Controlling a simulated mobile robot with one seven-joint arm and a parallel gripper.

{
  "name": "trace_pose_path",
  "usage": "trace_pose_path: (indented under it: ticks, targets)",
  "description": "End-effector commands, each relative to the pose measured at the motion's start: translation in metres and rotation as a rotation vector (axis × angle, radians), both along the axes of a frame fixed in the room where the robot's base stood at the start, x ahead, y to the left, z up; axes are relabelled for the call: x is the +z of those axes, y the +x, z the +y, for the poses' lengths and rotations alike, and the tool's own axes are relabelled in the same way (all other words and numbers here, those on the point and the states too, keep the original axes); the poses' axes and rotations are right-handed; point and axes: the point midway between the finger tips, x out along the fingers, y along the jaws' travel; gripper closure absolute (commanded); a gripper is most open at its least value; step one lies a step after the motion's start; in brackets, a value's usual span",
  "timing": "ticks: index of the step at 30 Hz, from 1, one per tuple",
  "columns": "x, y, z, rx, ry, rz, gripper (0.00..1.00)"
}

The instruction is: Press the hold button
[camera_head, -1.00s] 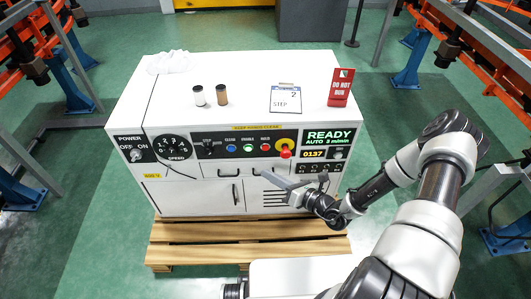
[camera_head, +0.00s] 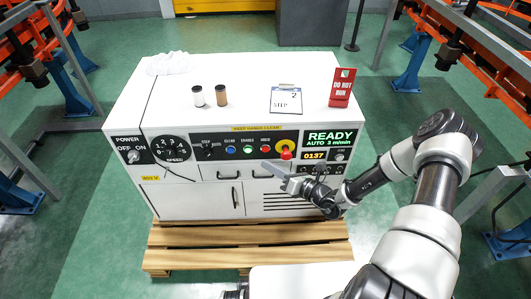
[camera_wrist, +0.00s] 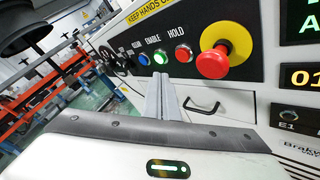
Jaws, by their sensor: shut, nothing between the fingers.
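The hold button (camera_head: 265,149) is a small round red button on the black control panel of the white cabinet. In the wrist view the red hold button (camera_wrist: 183,53) sits under its HOLD label. The green enable button (camera_wrist: 161,56) is at its left. The large red mushroom knob (camera_wrist: 213,62) on a yellow disc is at its right. My gripper (camera_head: 266,167) is shut and empty, its fingertips just below the hold button. In the wrist view the fingertips (camera_wrist: 160,80) appear below the enable and hold buttons. I cannot tell whether they touch the panel.
A drawer handle (camera_wrist: 202,106) protrudes below the buttons. The green READY display (camera_head: 331,137) is right of the mushroom knob. A wooden pallet (camera_head: 200,235) lies underneath.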

Motion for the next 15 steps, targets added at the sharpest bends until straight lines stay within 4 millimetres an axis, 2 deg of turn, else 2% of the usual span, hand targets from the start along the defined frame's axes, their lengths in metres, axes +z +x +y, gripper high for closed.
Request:
trace_pose_path:
  ticks: [6, 15]
  targets:
    - [-0.001, 0.024, 0.001, 0.0, 0.0, -0.002, 1.0]
    - [0.001, 0.034, 0.0, -0.001, 0.001, -0.001, 1.0]
